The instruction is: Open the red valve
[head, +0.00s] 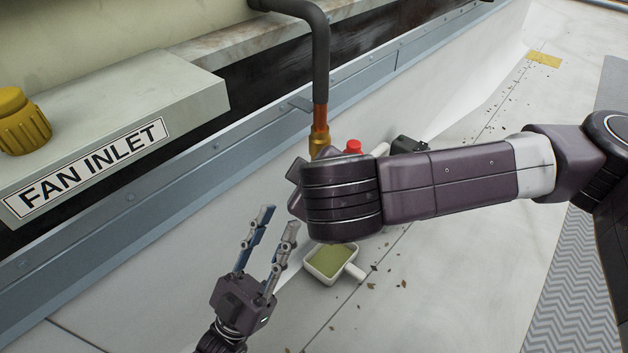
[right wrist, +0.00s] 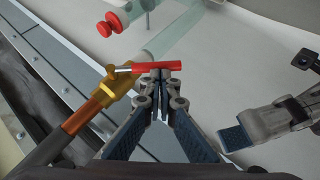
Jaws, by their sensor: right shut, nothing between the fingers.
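The red valve has a brass body (right wrist: 116,88) on a copper pipe. Its red lever handle (right wrist: 150,67) lies across the right wrist view. My right gripper (right wrist: 161,72) is shut and empty, its fingertips right at the lever; I cannot tell whether they touch it. In the head view the brass fitting (head: 319,138) shows at the end of the pipe, while my right wrist hides the lever and the right fingers. My left gripper (head: 277,222) is open and empty, below and left of the right wrist. It also shows in the right wrist view (right wrist: 232,138).
A grey insulated pipe (head: 320,60) comes down above the fitting. A ledge labelled FAN INLET (head: 90,165) with a yellow cap (head: 22,122) stands at left. A white tray with a green inside (head: 317,272) lies on the floor below. Red knobs (right wrist: 107,25) sit beyond the valve.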

